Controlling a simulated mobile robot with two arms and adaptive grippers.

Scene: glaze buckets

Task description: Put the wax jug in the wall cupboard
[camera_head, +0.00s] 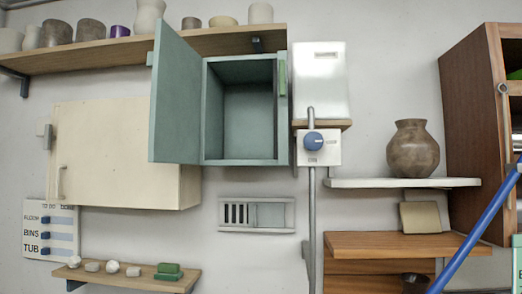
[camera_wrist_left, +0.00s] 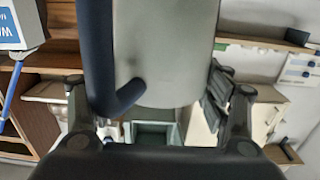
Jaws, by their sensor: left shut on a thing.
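The wax jug appears to be the pale grey body (camera_wrist_left: 168,45) with a dark blue handle (camera_wrist_left: 98,60) in the left wrist view. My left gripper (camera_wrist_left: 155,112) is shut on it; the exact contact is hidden. The wall cupboard (camera_head: 240,160) is the teal box in the head view. Its door (camera_head: 177,95) stands open to the left and its inside looks empty. The cupboard also shows beyond the jug in the left wrist view (camera_wrist_left: 152,133). Neither gripper is in the head view, and my right gripper is in no view.
A closed cream cabinet (camera_head: 115,150) hangs left of the cupboard, partly behind its open door. A shelf with pots (camera_head: 130,51) runs above. A white box (camera_head: 320,80) and a blue-knobbed switch (camera_head: 313,140) are close on the right. A blue pole (camera_head: 478,230) slants at far right.

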